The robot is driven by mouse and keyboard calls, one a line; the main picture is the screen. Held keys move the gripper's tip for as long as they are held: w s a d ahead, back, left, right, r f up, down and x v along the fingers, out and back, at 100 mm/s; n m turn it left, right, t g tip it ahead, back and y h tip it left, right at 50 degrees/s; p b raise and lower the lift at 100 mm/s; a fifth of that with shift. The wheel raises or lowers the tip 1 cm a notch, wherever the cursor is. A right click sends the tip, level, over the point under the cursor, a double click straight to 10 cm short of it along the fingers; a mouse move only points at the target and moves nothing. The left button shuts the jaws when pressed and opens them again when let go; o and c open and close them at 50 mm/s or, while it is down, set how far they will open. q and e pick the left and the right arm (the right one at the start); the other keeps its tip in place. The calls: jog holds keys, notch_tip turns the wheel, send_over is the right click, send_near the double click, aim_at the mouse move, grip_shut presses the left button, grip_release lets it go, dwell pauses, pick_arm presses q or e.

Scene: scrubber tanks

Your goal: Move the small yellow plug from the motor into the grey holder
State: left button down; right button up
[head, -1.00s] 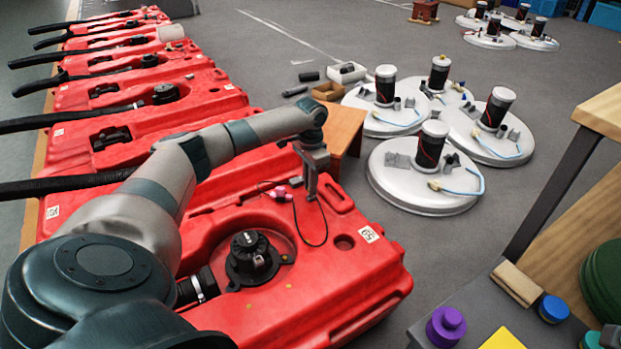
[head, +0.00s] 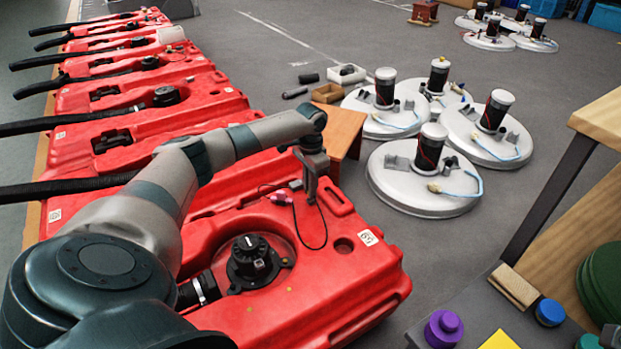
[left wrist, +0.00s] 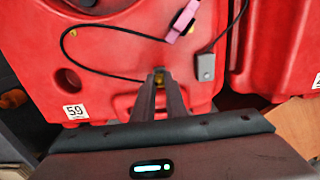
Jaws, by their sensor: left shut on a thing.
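My left gripper (head: 311,201) is over the far right part of the nearest red tank (head: 345,275). In the left wrist view its fingers (left wrist: 160,74) are closed together, with a small yellow piece, the plug (left wrist: 160,83), between the tips; the fingers hide most of it. A small grey box (left wrist: 206,67) on a black cable lies beside them, near a pink connector (left wrist: 183,20). I cannot tell whether this box is the grey holder. A black motor-like unit (head: 253,260) sits on the tank. My right gripper is not in view.
Several white discs (head: 395,198) with black upright motors (head: 430,152) and light blue cables stand on the floor to the right. More red tanks (head: 150,125) line the left. A bench with a purple knob (head: 443,328) and blue cap (head: 550,311) is at the lower right.

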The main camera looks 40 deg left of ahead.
pick_arm(q)
jog(key=shift+f, duration=0.75)
jog(key=c, duration=1.2)
grip_release()
jog(key=shift+f, duration=0.1)
